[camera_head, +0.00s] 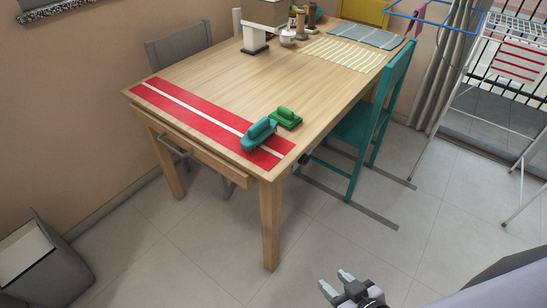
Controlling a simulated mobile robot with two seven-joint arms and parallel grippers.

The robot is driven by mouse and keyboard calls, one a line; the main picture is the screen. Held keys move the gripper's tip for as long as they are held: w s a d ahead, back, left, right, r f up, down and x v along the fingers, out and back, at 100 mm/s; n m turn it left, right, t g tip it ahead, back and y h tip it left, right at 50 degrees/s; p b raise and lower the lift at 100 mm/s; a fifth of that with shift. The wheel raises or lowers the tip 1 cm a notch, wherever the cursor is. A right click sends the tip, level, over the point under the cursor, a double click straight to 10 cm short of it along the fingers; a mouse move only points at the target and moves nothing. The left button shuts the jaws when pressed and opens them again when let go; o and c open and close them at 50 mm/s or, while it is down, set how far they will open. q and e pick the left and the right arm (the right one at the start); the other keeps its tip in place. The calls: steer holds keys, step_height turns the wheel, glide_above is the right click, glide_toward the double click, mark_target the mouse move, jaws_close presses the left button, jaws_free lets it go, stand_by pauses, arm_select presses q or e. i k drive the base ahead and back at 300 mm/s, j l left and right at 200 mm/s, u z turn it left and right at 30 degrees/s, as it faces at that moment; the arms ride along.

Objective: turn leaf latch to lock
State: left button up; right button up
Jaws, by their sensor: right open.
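The wooden table (215,95) fills the middle of the view. Grey metal brackets (178,152) show under its front edge. A small dark part (304,162) sits just under the table's right edge near the front corner; it is too small to tell whether it is the leaf latch or which way it is turned. My right gripper (336,282) is at the bottom, in front of and well apart from the table, low over the floor. Its two pale fingers are apart with nothing between them. My left gripper is out of view.
A red runner (190,106), a teal iron-shaped object (258,135) and a green one (286,118) lie at the table's front. A teal chair (360,130) stands at the right side. A drying rack (520,150) stands far right. The tiled floor (200,250) in front is clear.

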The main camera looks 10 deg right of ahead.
mark_target(303, 160)
steer(key=i+l+u, duration=0.1)
steer(key=l+u, duration=0.9)
steer(key=l, duration=0.45)
steer(key=l+u, duration=0.3)
steer(key=l, duration=1.1)
steer(key=k+l, duration=0.15)
steer(key=l, duration=0.45)
steer(key=l+u, duration=0.1)
steer(key=l, duration=0.5)
steer(key=k+l, duration=0.15)
steer(key=l, duration=0.45)
steer(key=k+l, duration=0.1)
steer(key=l, duration=0.5)
steer(key=i+u, duration=0.05)
